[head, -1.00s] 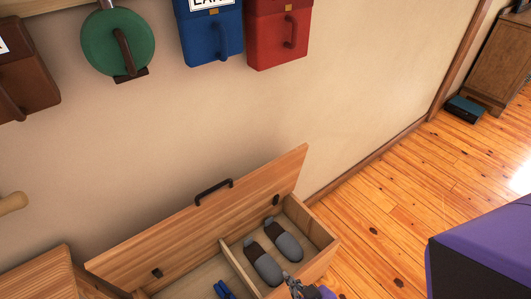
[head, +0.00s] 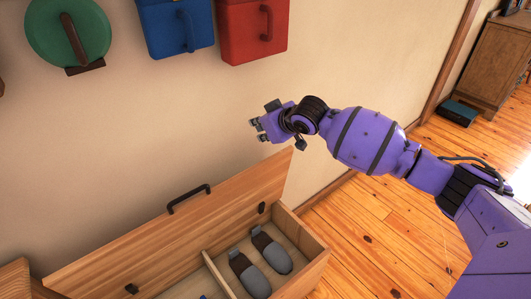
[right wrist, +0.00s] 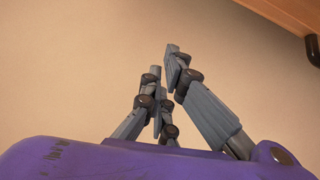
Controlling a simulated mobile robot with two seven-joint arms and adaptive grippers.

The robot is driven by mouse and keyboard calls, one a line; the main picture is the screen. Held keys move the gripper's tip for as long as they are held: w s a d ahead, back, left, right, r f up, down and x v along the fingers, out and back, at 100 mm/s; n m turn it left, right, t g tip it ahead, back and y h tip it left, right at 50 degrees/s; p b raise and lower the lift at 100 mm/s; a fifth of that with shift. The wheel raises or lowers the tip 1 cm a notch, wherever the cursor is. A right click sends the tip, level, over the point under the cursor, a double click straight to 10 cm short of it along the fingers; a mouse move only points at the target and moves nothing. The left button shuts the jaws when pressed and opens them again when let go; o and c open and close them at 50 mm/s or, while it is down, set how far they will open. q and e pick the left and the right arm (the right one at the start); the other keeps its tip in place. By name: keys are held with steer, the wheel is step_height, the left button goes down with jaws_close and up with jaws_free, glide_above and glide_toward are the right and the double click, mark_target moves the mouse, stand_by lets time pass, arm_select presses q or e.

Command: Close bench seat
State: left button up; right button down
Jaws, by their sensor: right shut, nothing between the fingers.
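The wooden bench seat lid (head: 150,245) stands raised, tilted back toward the wall, with a black handle (head: 188,199) near its upper edge. Below it the bench box (head: 315,262) is open, and grey-and-brown slippers (head: 250,272) lie in its right compartment. My right gripper (head: 256,131) is shut and empty, held in the air above the lid's right upper corner, apart from it. In the right wrist view its fingers (right wrist: 165,62) are close together against the wall. A wooden edge (right wrist: 284,12) with a black part shows at that view's top right. My left gripper is out of view.
A green round bag (head: 68,35), a blue box (head: 176,28) and a red box (head: 252,30) hang on the wall above. A wooden cabinet (head: 505,65) stands far right. Floor right of the bench is clear.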

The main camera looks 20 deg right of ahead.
steer(key=w+a+f+m+g+b, duration=0.1)
steer(key=w+f, duration=0.2)
steer(key=f, duration=0.2)
steer(key=w+a+f+b, duration=0.1)
steer(key=w+f, duration=0.2)
steer(key=f, duration=0.2)
arm_select(q)
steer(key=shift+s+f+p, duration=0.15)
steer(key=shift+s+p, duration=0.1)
steer(key=shift+p, duration=0.75)
arm_select(e)
steer(key=shift+s+d, duration=0.2)
steer(key=shift+s, duration=0.55)
steer(key=shift+s+d, duration=0.25)
steer(key=shift+s, duration=0.5)
steer(key=shift+s+d, duration=0.2)
steer(key=shift+s, duration=0.55)
